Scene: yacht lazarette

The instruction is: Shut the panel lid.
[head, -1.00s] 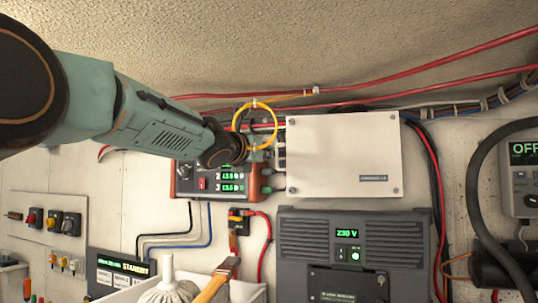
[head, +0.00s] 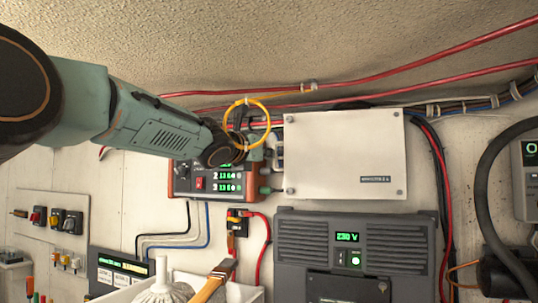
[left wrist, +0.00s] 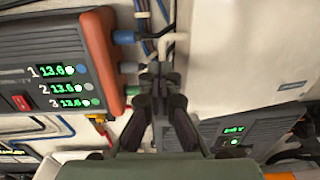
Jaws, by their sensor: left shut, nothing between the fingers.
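The panel lid (head: 345,152) is a white, nearly square cover with corner screws and a small dark label at its lower right. It lies over a wall box, its face towards me; I cannot tell whether it is fully shut or slightly ajar. In the left wrist view the lid (left wrist: 240,55) fills the upper right. My left gripper (left wrist: 158,72) is shut and empty, its tips just left of the lid's left edge. In the head view the left gripper (head: 248,148) is partly hidden by its own wrist and a yellow cable loop. My right gripper is not in view.
A red-ended charger (head: 215,182) with green readouts sits left of the lid. A grey inverter (head: 355,252) is just below it. The yellow loop (head: 268,130) and red cables (head: 440,48) run close by. A hammer (head: 215,280) shows at the bottom.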

